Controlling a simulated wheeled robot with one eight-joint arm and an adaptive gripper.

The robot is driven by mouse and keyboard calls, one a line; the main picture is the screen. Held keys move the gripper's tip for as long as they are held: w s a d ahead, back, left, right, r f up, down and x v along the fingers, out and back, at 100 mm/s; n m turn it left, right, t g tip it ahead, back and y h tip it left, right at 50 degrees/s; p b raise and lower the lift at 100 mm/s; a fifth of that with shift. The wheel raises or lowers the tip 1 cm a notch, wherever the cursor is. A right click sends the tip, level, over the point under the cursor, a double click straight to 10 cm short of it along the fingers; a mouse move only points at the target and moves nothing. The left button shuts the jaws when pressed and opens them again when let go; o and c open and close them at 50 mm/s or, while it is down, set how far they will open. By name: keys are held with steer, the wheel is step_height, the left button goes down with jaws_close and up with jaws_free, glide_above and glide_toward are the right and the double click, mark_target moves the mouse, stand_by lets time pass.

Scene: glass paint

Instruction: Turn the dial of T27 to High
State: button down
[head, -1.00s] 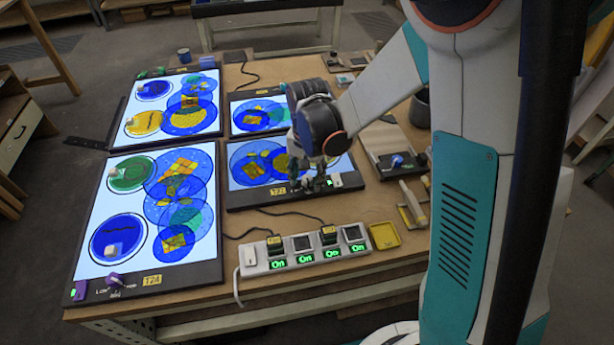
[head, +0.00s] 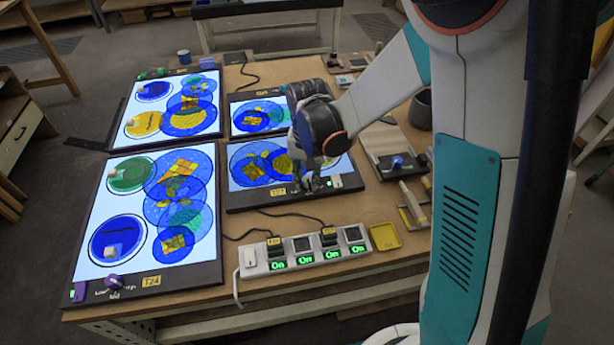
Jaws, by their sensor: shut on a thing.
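The light panel T27 (head: 240,198) lies on the table, lit, with glass discs on it. Its yellow label (head: 278,191) is on the front edge. My gripper (head: 312,186) points down at the front edge of T27, right of the label. It is shut on the dial of T27, which the fingers hide. I cannot read the dial's setting.
A power strip (head: 305,252) with several green "On" displays and a yellow tray (head: 384,236) lie in front. Tools and a board (head: 392,172) lie at right.

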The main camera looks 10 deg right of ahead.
mark_target(307, 179)
steer(key=n, duration=0.5)
steer(key=shift+b, duration=0.3)
steer(key=shift+n, duration=2.5)
steer(key=c, duration=1.3)
jaws_free()
steer(key=shift+c, duration=0.2)
step_height(307, 179, up, 12)
steer(key=shift+r, duration=0.1)
